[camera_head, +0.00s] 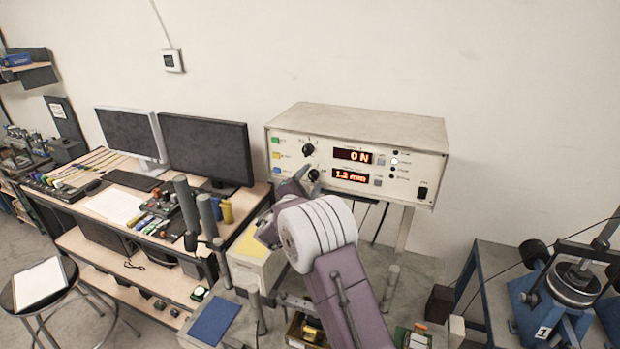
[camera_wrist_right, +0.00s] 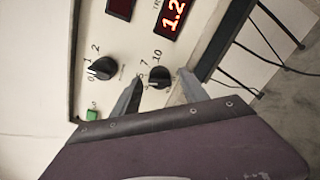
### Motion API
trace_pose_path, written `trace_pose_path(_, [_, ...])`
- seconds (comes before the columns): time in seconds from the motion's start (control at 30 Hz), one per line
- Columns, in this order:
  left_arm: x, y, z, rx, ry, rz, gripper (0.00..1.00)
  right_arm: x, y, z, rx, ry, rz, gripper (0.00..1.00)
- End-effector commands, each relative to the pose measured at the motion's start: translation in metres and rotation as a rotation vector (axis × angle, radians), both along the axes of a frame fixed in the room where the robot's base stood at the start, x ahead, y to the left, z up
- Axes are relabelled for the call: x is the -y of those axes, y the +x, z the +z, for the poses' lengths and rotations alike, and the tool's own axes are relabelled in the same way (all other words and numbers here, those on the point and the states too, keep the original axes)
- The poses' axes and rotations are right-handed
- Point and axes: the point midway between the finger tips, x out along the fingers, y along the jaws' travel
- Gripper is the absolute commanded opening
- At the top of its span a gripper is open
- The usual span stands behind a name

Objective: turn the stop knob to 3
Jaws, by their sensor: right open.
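The control box (camera_head: 390,126) has two black knobs on its front. The upper knob (camera_head: 308,150) also shows in the right wrist view (camera_wrist_right: 101,70), with 0, 1 and 2 marked around it. The lower knob (camera_head: 314,175) shows in the wrist view (camera_wrist_right: 158,79), with 7 and 10 readable above it. The knob names are too small to read, so I cannot tell which is the stop knob. My right gripper (camera_head: 297,182) is open at the panel. In the wrist view its fingertips (camera_wrist_right: 158,77) lie on either side of the lower knob; contact is unclear.
Two monitors (camera_head: 205,150) stand on a desk left of the box. A blue machine (camera_head: 560,300) stands at the right.

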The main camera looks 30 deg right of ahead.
Motion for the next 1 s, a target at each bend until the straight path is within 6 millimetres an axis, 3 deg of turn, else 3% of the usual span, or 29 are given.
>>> trace_pose_path(0.03, [0.0, 0.0, 0.0, 0.0, 0.0, 0.0, 0.0, 0.0, 0.0, 0.0, 0.0, 0.0, 0.0, 0.52])
trace_pose_path(0.2, [0.0, 0.0, 0.0, 0.0, 0.0, 0.0, 0.0, 0.0, 0.0, 0.0, 0.0, 0.0, 0.0, 0.04])
trace_pose_path(0.23, [0.0, 0.0, 0.0, 0.0, 0.0, 0.0, 0.0, 0.0, 0.0, 0.0, 0.0, 0.0, 0.0, 0.0])
trace_pose_path(0.53, [0.0, 0.0, -0.008, 0.0, 0.0, 0.0, 0.0, 0.0, 0.0, -0.002, -0.028, -0.025, 0.001, 0.0])
trace_pose_path(1.0, [0.0, 0.0, -0.046, 0.0, 0.0, 0.0, 0.0, 0.0, -0.001, -0.003, -0.282, -0.242, -0.001, 0.0])
